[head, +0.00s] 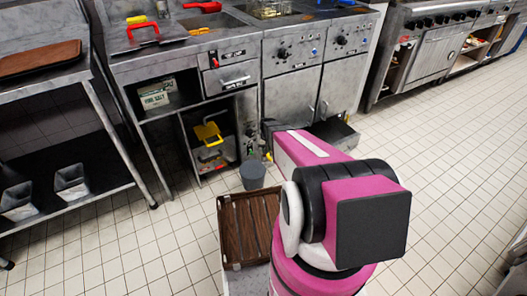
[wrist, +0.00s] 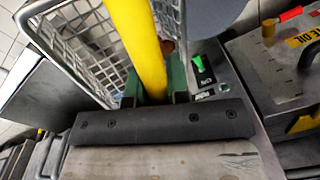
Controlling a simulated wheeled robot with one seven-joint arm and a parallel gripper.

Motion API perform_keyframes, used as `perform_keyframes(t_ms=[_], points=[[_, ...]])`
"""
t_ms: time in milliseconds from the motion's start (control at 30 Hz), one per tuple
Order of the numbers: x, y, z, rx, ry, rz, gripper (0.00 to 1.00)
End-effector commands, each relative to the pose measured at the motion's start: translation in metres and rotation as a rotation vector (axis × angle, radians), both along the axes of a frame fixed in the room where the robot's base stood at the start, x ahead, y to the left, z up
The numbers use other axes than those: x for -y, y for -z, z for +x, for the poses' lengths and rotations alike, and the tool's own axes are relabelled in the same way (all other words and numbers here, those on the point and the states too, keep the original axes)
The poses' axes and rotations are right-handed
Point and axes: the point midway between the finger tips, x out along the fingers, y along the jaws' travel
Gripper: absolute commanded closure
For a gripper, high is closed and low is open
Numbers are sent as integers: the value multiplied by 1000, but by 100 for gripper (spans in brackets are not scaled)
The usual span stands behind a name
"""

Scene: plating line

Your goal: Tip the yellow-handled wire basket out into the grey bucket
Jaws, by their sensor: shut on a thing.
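In the wrist view, my gripper (wrist: 155,92) has its green fingers shut on the yellow handle (wrist: 138,35) of a wire basket (wrist: 78,40). The basket's mesh fills the upper left of that view. I cannot tell what is inside it. In the head view, my pink arm hides the gripper and the held basket. A grey bucket (head: 252,174) stands on the tiled floor, left of my arm and in front of the fryer cabinets. A grey rounded shape (wrist: 210,10) at the top of the wrist view may be the bucket; I cannot tell.
A brown slatted tray (head: 222,212) lies just in front of the bucket. Fryer cabinets (head: 290,92) stand behind, beside an open cupboard holding a yellow item (head: 208,133). A steel shelf table (head: 60,200) is at left. Floor on the right is clear.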

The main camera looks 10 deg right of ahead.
Motion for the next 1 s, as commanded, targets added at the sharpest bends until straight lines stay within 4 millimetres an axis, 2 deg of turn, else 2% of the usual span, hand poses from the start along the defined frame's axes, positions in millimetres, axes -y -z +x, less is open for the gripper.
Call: perform_keyframes(t_ms=[500, 700, 1000], points=[[17, 0, -1, 27, 2, 409, 100], [19, -1, -2, 31, 1, 481, 100], [19, -1, -2, 32, 0, 490, 100]])
